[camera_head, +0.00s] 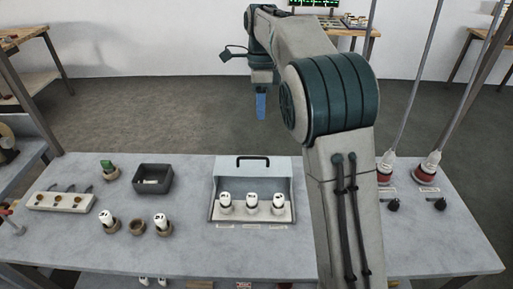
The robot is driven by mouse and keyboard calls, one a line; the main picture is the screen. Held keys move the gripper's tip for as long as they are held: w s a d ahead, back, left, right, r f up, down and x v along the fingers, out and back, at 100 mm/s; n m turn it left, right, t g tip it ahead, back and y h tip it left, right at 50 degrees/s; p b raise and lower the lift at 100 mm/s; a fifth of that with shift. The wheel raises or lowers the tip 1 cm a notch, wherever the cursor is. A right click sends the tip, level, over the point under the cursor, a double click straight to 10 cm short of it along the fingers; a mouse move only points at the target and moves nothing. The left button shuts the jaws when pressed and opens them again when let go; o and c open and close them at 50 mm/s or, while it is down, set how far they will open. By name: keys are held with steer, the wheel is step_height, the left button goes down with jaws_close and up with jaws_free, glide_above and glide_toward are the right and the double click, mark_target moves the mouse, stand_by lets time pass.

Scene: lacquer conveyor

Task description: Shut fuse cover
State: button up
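The fuse box with its grey cover (251,175) stands on the middle of the table. The cover is raised, with its black handle (253,160) at the top. Three white fuses stand upright in a row in the box: left (225,203), middle (251,203) and right (279,204). My gripper (261,107) points down beyond the far edge of the table, behind the cover in the picture and apart from it. Its blue fingers overlap in this view, so I cannot tell whether they are open. Nothing shows held in it.
A dark bin (153,178) stands left of the box. White fuses in round holders (137,227), one holder empty, and a strip of switches (60,201) stand farther left. Red-based lamps (430,165) stand at the right. My arm hides the table just right of the box.

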glide_above(257, 165)
steer(key=shift+m, duration=0.3)
step_height(257, 165, down, 14)
steer(key=shift+w+r+b, duration=0.1)
steer(key=shift+b, duration=0.2)
jaws_close()
